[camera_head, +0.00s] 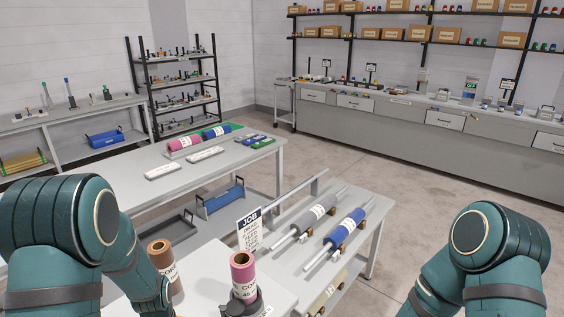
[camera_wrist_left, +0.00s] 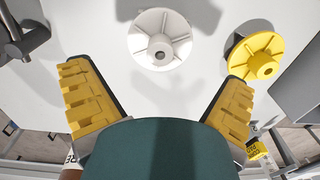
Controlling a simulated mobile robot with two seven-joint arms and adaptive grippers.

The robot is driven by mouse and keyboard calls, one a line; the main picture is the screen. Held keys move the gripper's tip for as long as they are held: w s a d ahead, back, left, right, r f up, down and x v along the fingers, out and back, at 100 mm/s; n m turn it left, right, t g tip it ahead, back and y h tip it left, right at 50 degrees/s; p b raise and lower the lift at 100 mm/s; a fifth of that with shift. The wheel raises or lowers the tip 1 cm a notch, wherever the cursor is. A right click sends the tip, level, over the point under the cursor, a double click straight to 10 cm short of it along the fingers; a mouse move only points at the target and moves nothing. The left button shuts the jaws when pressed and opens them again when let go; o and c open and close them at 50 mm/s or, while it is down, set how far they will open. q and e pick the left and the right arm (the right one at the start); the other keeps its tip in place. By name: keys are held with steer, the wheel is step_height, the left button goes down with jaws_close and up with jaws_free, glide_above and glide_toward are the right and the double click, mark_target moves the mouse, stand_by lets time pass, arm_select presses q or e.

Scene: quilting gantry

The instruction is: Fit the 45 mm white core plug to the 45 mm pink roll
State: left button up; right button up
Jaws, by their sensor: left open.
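A round white core plug (camera_wrist_left: 160,40) with a raised hub lies on a pale surface at the top of the left wrist view. My left gripper (camera_wrist_left: 158,82) is open and empty, its yellow fingers spread below the plug, apart from it. A pink roll (camera_head: 243,262) with a brown core stands upright in a dark holder (camera_head: 241,304) on the near table in the head view; its label appears to read CORE 45. My right arm shows at the right of the head view, but its gripper is out of view.
A yellow plug (camera_wrist_left: 260,55) lies right of the white one. A brown roll (camera_head: 160,250) stands left of the pink roll, beside my left arm. A JOB sign (camera_head: 249,231) and grey and blue rolls (camera_head: 346,231) are behind. Open floor lies beyond, right.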

arm_select(q)
steer(key=shift+f, duration=0.1)
steer(key=shift+f+b, duration=0.85)
step_height(320, 180, down, 7)
steer(key=b, duration=0.5)
steer(key=shift+s+a+f+b, duration=0.1)
steer(key=shift+s+b, duration=0.05)
steer(key=shift+b, duration=0.15)
arm_select(e)
step_height(320, 180, down, 7)
steer(key=s, duration=0.1)
steer(key=shift+s+a+f+g, duration=0.2)
steer(key=shift+s+g, duration=0.1)
steer(key=shift+s, duration=0.1)
steer(key=shift+r, duration=0.2)
arm_select(q)
steer(key=c, duration=1)
steer(key=shift+r+p, duration=0.2)
steer(key=shift+p, duration=0.15)
arm_select(e)
steer(key=shift+r, duration=0.1)
